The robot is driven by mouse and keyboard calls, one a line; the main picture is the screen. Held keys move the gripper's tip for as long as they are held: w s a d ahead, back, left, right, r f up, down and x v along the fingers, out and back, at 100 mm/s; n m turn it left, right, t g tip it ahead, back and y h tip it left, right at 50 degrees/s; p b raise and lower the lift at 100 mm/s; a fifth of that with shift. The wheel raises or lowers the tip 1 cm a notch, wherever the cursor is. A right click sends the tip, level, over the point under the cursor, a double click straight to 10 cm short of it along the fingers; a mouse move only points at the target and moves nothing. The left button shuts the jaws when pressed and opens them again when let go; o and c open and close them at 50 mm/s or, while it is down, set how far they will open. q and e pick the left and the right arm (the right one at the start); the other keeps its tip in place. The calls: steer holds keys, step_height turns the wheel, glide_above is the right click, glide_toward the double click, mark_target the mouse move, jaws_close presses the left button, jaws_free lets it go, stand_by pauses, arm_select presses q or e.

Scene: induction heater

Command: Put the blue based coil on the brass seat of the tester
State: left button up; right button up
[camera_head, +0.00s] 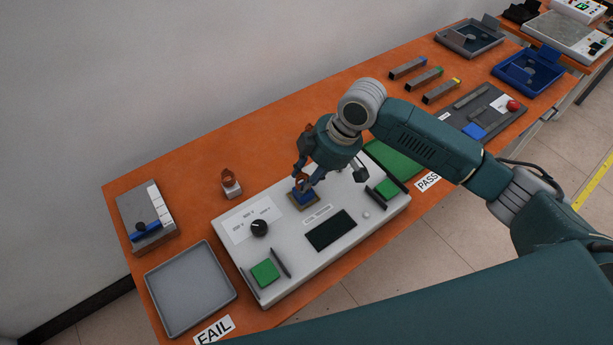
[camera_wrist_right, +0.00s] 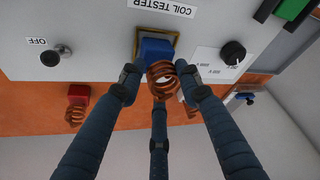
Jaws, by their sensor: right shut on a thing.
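The blue based coil has a blue block base (camera_head: 304,194) and a copper winding (camera_wrist_right: 163,78). My right gripper (camera_head: 309,178) is shut on it, its fingers around the winding in the right wrist view (camera_wrist_right: 161,82). The base (camera_wrist_right: 157,49) is over the brass seat (camera_wrist_right: 137,42) of the white tester (camera_head: 290,260). The seat's brass edge (camera_head: 291,201) shows around the base in the head view. I cannot tell whether the base rests on the seat or hovers just above it. My left gripper is not in view.
A white based coil (camera_head: 231,187) stands behind the tester; a red based coil (camera_wrist_right: 77,96) shows in the right wrist view. A grey tray (camera_head: 190,330) by the FAIL label lies left. A green mat (camera_head: 398,165), parts and blue tray (camera_head: 500,76) lie right.

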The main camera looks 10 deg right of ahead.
steer(key=o, duration=1.3)
steer(key=shift+c, duration=0.2)
steer(key=b+v, duration=0.1)
steer(key=v, duration=1.1)
steer(key=shift+s, duration=0.15)
